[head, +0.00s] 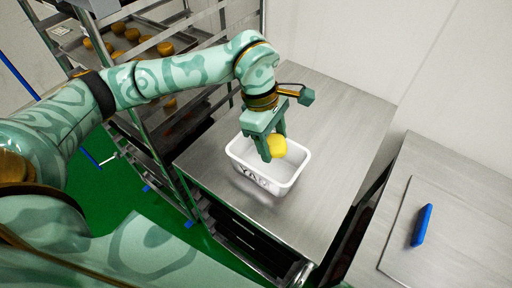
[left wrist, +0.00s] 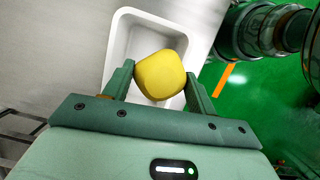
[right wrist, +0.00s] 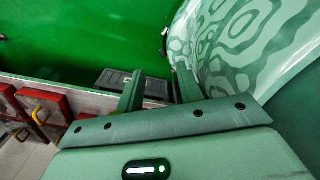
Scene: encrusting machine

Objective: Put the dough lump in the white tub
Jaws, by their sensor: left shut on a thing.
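The dough lump (head: 276,145) is yellow and rounded. My left gripper (head: 270,147) is shut on it and holds it over the white tub (head: 303,164). The left wrist view shows the lump (left wrist: 160,75) between the two fingers, with the tub (left wrist: 120,42) behind it. The tub is an open rectangular container with dark lettering on its side, standing on a steel table. Its visible inside looks empty; part of it is hidden by the gripper and lump. My right gripper (right wrist: 158,72) shows only in the right wrist view, with its fingers apart and nothing between them.
The steel table (head: 335,110) is clear around the tub. A rack (head: 160,40) with trays of round brown pieces stands at the left. A second steel table (head: 455,185) at the right bears a board with a blue object (head: 422,225). A wall stands behind.

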